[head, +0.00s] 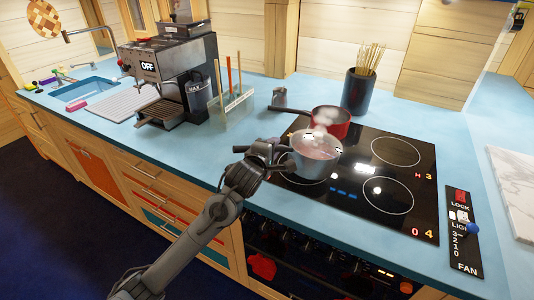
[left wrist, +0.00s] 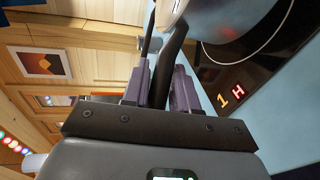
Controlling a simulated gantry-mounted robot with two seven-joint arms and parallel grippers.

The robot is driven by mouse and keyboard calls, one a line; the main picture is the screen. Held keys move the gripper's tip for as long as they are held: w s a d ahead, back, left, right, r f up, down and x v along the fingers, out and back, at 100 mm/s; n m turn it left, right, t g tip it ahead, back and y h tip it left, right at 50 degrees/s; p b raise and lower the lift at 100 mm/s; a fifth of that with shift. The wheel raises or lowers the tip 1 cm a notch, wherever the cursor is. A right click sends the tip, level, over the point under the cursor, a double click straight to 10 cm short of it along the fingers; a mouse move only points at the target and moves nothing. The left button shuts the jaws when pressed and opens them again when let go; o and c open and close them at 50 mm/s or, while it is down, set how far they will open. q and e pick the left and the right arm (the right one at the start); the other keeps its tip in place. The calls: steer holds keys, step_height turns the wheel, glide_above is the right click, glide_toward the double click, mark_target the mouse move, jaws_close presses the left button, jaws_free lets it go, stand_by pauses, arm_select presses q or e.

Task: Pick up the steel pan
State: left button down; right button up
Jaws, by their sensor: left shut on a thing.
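The steel pan (head: 314,163) is at the front left of the black hob, over a ring there, with pinkish contents and some steam above it. I cannot tell whether its base touches the glass. My left gripper (head: 268,152) is at the pan's left side, shut on its dark handle. My right gripper is not in view.
A red pan (head: 333,122) stands close behind the steel pan. The hob (head: 415,180) has bare rings to the right. A dark pot of sticks (head: 357,92) and a small metal jug (head: 279,97) stand behind. A coffee machine (head: 165,70) and a glass rack (head: 238,104) stand left.

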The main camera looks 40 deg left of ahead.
arm_select(q)
steer(key=s+d+r+b, duration=0.1)
steer(key=d+r+b, duration=0.1)
steer(key=d+r, duration=0.4)
steer(key=shift+s+d+r, duration=0.15)
steer(key=shift+d, duration=1.1)
